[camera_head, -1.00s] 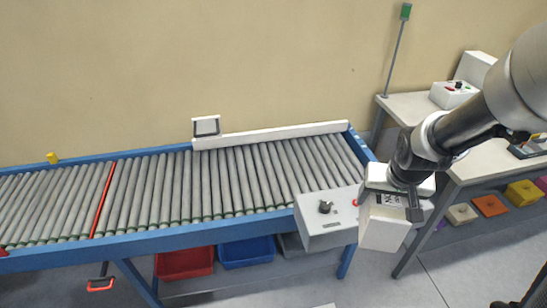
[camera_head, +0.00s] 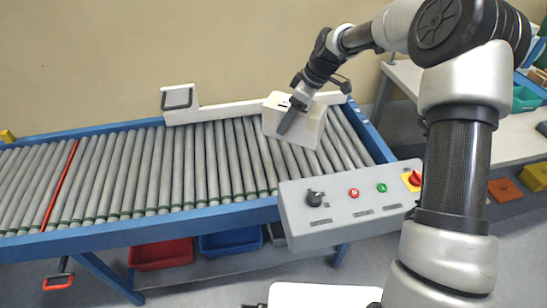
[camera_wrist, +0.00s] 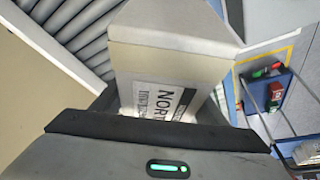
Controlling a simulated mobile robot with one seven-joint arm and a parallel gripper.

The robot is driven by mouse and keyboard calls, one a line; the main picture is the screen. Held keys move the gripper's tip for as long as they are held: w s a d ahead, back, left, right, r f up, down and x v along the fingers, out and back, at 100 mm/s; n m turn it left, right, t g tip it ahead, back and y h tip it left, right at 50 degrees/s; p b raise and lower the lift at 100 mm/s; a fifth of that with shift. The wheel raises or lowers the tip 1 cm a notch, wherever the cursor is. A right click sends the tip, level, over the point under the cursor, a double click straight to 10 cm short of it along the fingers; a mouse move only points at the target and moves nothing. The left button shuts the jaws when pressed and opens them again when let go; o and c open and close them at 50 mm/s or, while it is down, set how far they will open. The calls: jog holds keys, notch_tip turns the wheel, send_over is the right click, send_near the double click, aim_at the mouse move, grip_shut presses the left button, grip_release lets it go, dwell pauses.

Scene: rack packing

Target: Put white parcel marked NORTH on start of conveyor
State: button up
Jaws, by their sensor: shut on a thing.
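The white parcel (camera_head: 309,130) is at the right end of the roller conveyor (camera_head: 190,165), over the rollers near the white back rail. In the wrist view the parcel (camera_wrist: 165,62) carries a label reading NOR, the rest hidden by the jaw. My gripper (camera_head: 290,118) is shut on the parcel, which sits tilted between the fingers; the grip also shows in the wrist view (camera_wrist: 160,120). I cannot tell whether the parcel touches the rollers.
A grey control box (camera_head: 345,205) with a knob and buttons stands at the conveyor's front right. A white scanner-like frame (camera_head: 179,97) rises behind the rollers. A red bar (camera_head: 60,186) crosses the left part. The rollers between are clear. Red (camera_head: 160,254) and blue (camera_head: 229,243) bins sit below.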

jog(key=w+a+f+n+g+b, duration=0.1)
jog(key=w+a+f+n+b, duration=0.1)
jog(key=f, duration=0.7)
jog(key=w+a+f+n+g+b, duration=0.1)
jog(key=w+a+f+n+b, duration=0.1)
jog(key=f+n, duration=0.3)
notch_tip(320, 180, down, 4)
jog(key=shift+a+r+g+b, duration=0.1)
jog(key=shift+a+g+b, duration=0.25)
jog(key=shift+b, duration=0.35)
jog(key=shift+f, duration=0.2)
jog(key=o, duration=1.5)
